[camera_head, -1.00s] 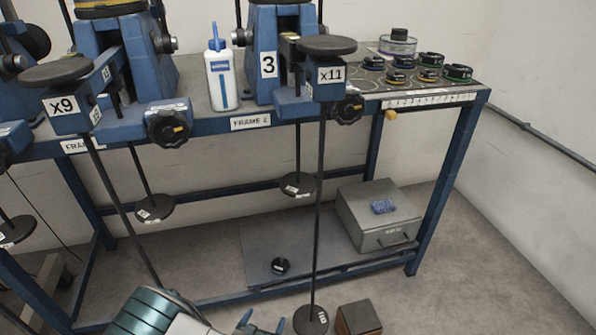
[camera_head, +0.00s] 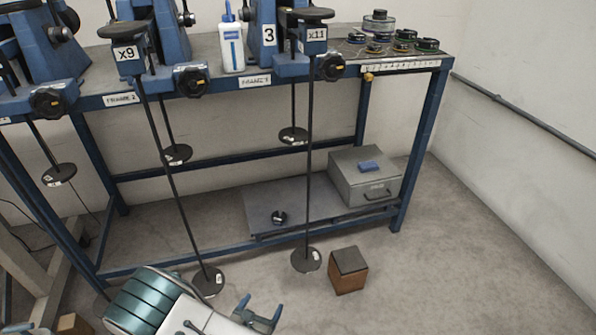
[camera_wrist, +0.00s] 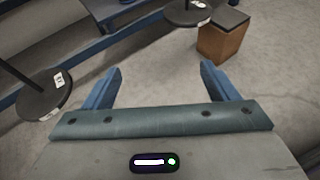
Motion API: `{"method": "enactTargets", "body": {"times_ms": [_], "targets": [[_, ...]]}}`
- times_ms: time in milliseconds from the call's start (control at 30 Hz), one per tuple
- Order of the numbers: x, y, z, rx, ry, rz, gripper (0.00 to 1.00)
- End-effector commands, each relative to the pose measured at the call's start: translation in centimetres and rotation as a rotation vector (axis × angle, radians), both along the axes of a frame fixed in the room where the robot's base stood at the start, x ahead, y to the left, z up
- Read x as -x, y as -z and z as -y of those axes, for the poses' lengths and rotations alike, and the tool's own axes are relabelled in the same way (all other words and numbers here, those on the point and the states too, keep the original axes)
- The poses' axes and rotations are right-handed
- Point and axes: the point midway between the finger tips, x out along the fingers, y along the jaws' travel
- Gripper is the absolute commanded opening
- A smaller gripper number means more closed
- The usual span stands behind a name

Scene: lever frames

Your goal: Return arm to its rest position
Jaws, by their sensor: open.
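My gripper (camera_head: 262,312) is at the bottom of the head view, low in front of the blue bench. Its two blue fingers are apart with nothing between them. In the wrist view my gripper (camera_wrist: 160,88) is open over bare grey floor. My teal and white arm comes in from the lower left of the head view.
A hanger disc (camera_head: 208,281) hangs left of my gripper, and another disc (camera_head: 306,260) hangs beyond it. A wooden block with a dark top (camera_head: 348,270) stands on the floor to the right. The blue bench (camera_head: 420,150) carries lever frames. Floor at the right is clear.

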Motion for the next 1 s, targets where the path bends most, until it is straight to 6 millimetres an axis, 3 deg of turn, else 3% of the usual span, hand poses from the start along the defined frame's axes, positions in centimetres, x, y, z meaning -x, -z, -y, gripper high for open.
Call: {"method": "enactTargets", "body": {"times_ms": [267,467,733,1000], "targets": [[-1.7,-6.3,2.3,-0.079,0.182,0.025,0.8],[-2.9,-12.4,5.0,-0.165,0.373,0.05,0.8],[-3.6,-25.3,11.7,-0.376,0.8,0.097,0.8],[-1.5,-37.1,18.1,-0.632,1.228,0.135,0.8]]}}
